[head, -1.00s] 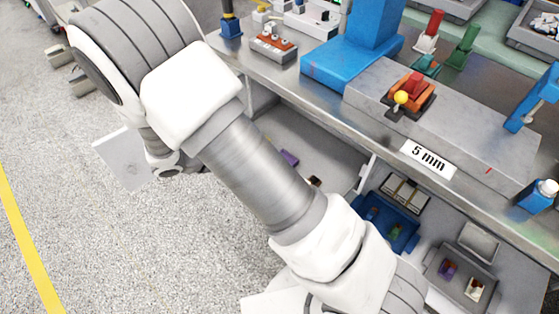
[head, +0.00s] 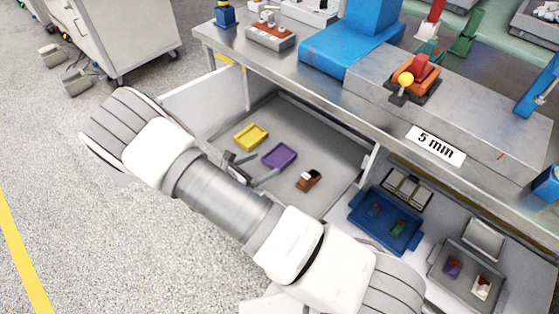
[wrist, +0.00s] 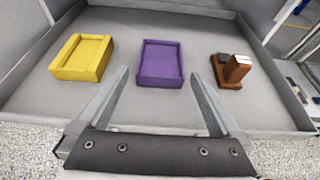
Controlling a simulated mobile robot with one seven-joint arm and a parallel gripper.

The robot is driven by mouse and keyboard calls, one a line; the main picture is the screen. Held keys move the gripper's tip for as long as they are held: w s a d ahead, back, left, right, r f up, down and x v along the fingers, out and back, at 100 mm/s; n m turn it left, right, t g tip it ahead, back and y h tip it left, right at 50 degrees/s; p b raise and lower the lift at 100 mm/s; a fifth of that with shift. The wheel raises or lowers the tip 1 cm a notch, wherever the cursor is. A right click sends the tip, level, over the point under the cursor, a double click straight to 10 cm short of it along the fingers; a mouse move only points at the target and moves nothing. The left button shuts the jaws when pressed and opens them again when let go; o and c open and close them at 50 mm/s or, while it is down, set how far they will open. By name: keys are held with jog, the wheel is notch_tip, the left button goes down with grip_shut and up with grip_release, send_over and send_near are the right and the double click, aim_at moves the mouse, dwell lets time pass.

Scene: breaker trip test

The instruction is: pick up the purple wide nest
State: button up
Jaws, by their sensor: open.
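The purple wide nest (wrist: 161,62) is a shallow rectangular tray lying flat in an open drawer, in the middle of the wrist view. It also shows in the head view (head: 280,157), just beyond my gripper. My gripper (wrist: 158,80) is open and empty. In the wrist view its two fingers point toward the nest, with the tips either side of its near end. The fingers look apart from the nest, but I cannot tell their height above the drawer floor. In the head view my arm partly hides the gripper (head: 250,168).
A yellow nest (wrist: 82,57) lies left of the purple one, and a brown block-like part (wrist: 232,70) lies right of it. The drawer (wrist: 125,22) has raised walls. The workbench top (head: 330,90) overhangs its back. A blue tray (head: 384,222) sits in the compartment at right.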

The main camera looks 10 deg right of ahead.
aim_at(284, 153)
jog(key=x, duration=0.2)
jog(key=b+x, duration=0.1)
jog(key=x, duration=0.2)
jog(key=b+x, duration=0.1)
jog(key=x, duration=0.2)
jog(key=shift+d+r, duration=0.2)
jog(key=shift+d, duration=0.1)
jog(key=c, duration=1.4)
jog(key=shift+r+p, duration=0.95)
jog(key=shift+r, duration=1.55)
jog(key=s+r+p, duration=0.1)
jog(key=s+r, duration=0.2)
jog(key=s, duration=0.2)
jog(key=s+d+r+p, duration=0.1)
jog(key=s+r, duration=0.2)
jog(key=s, duration=0.3)
jog(key=shift+s+d+p, duration=0.25)
jog(key=shift+p, duration=0.1)
